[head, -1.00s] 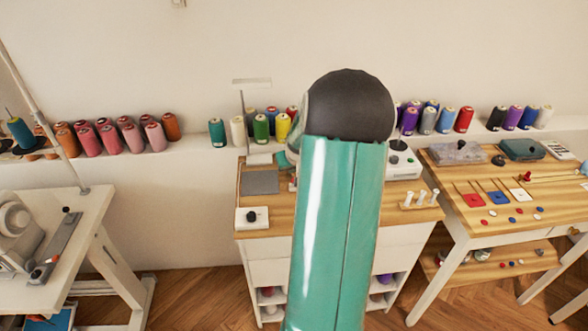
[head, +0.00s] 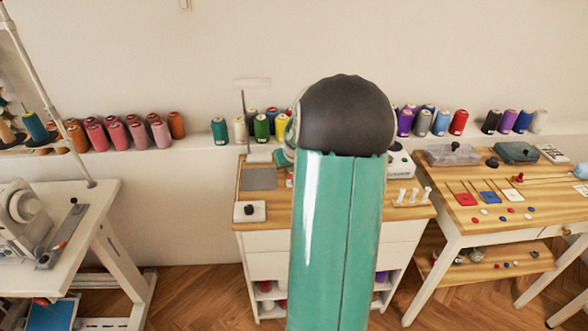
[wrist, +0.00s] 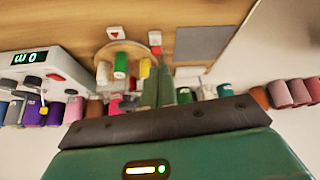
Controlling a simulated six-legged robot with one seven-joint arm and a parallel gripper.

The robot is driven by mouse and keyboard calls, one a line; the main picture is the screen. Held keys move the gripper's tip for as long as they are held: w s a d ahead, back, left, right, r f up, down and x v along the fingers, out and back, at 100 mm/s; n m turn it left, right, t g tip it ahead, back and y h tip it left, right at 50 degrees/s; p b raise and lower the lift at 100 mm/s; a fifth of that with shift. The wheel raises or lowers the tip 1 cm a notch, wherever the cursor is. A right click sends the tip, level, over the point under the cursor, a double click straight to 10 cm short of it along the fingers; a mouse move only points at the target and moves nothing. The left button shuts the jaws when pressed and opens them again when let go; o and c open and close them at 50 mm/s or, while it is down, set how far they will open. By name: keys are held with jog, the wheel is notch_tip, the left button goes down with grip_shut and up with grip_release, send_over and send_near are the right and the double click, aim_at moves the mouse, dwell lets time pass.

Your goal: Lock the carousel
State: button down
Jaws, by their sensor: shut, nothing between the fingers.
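The carousel appears to be the round wooden disc (wrist: 128,48) in the wrist view, with several small spools on it, among them a green one (wrist: 120,66) and a yellow one (wrist: 145,68). In the head view my raised arm hides it. My gripper (wrist: 158,75) shows as two narrow green fingers, shut and empty, beside the disc near the yellow spool. I cannot tell whether they touch anything. A white tile with a red mark (wrist: 115,32) lies by the disc's edge, and a smaller red-and-white piece (wrist: 155,40) is beside it. No lock part is clearly recognisable.
A white device with a lit display (wrist: 40,68) stands near the disc. A grey mat (head: 260,179) and a white block with a black knob (head: 249,211) lie on the wooden worktop's left. Spools line the wall ledge. A second wooden table (head: 545,205) stands right, a sewing table left.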

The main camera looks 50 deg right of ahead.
jog(key=shift+s+a+r, duration=0.15)
jog(key=shift+s+r, duration=0.1)
jog(key=shift+s, duration=0.1)
dwell(0.5)
jog(key=a+r+n, duration=0.1)
jog(key=a+r, duration=0.3)
jog(key=a, duration=0.5)
jog(key=a+r+n+y, duration=0.1)
jog(key=a+r+n, duration=0.1)
jog(key=a+r, duration=0.5)
jog(key=a+r+n, duration=0.1)
jog(key=a+r, duration=0.1)
jog(key=a, duration=1)
jog(key=s+a+r+n+y, duration=0.1)
jog(key=s+a, duration=0.5)
jog(key=a, duration=0.3)
jog(key=s+a+r+n+t+y, duration=0.1)
jog(key=s+a+n+y, duration=0.1)
jog(key=s+a, duration=0.5)
jog(key=shift+s+a, duration=0.15)
jog(key=shift+a, duration=0.9)
